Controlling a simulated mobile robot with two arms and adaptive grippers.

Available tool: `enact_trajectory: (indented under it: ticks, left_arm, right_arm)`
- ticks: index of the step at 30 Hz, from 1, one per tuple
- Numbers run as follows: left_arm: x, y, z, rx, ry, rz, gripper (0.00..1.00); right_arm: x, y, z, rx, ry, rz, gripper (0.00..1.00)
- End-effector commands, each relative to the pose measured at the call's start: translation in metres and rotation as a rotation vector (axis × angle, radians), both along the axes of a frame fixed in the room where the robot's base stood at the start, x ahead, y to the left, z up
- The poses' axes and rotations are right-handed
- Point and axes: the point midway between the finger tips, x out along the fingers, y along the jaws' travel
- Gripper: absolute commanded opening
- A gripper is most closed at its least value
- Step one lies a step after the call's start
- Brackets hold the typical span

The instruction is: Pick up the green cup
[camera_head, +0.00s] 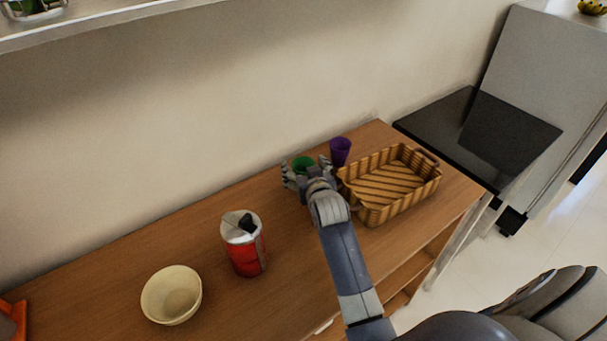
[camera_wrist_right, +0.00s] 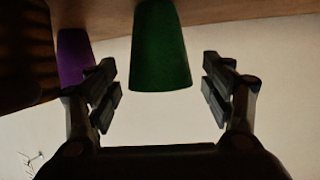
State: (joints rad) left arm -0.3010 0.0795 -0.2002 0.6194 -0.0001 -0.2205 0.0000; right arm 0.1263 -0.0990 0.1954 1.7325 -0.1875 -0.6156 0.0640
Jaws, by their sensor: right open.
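The green cup (camera_head: 302,163) stands on the wooden counter (camera_head: 215,215), partly hidden behind my right gripper (camera_head: 306,180). In the right wrist view the green cup (camera_wrist_right: 160,48) shows between the two open fingers of my right gripper (camera_wrist_right: 160,92), with a gap on both sides. The wrist picture is upside down, with the counter at the top. The cup's rim is nearer the palm in that picture, and I cannot see any finger touching it. My left gripper is not in view.
A purple cup (camera_head: 340,151) stands just right of the green cup; it also shows in the right wrist view (camera_wrist_right: 74,58). A wicker basket (camera_head: 395,208) is beside my right arm. A red canister (camera_head: 246,255) and a cream bowl (camera_head: 171,294) stand to the left. The wall is behind.

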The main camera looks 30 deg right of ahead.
Motion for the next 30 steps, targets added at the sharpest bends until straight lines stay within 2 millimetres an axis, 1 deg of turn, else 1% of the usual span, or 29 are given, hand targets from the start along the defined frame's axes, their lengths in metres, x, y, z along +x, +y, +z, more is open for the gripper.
enact_trajectory:
  ticks: [1, 6, 15, 19, 23, 26, 27, 30]
  left_arm:
    - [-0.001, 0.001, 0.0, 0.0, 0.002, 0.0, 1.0]
    - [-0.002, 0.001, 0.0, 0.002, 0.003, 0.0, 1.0]
    - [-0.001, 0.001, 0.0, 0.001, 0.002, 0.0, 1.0]
    - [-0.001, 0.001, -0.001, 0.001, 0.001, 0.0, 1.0]
    - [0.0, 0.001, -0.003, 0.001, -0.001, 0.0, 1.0]
    - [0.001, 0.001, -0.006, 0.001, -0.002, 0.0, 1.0]
    - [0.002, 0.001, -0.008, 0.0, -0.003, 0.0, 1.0]
    - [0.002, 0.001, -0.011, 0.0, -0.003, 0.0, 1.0]
  right_arm:
    - [0.0, 0.0, 0.0, 0.0, 0.0, 0.0, 0.68]
    - [0.0, 0.0, 0.0, 0.0, 0.001, 0.0, 0.3]
    - [0.0, 0.0, 0.0, 0.0, 0.001, 0.0, 0.29]
    - [0.0, 0.0, 0.003, 0.0, 0.0, 0.0, 0.29]
    - [0.0, 0.0, 0.014, -0.001, -0.003, 0.0, 0.29]
    - [0.001, 0.0, 0.028, -0.001, -0.005, 0.0, 0.29]
    - [0.001, 0.0, 0.037, -0.002, -0.007, 0.0, 0.29]
    - [-0.02, 0.003, 0.034, 0.001, 0.003, 0.0, 0.29]
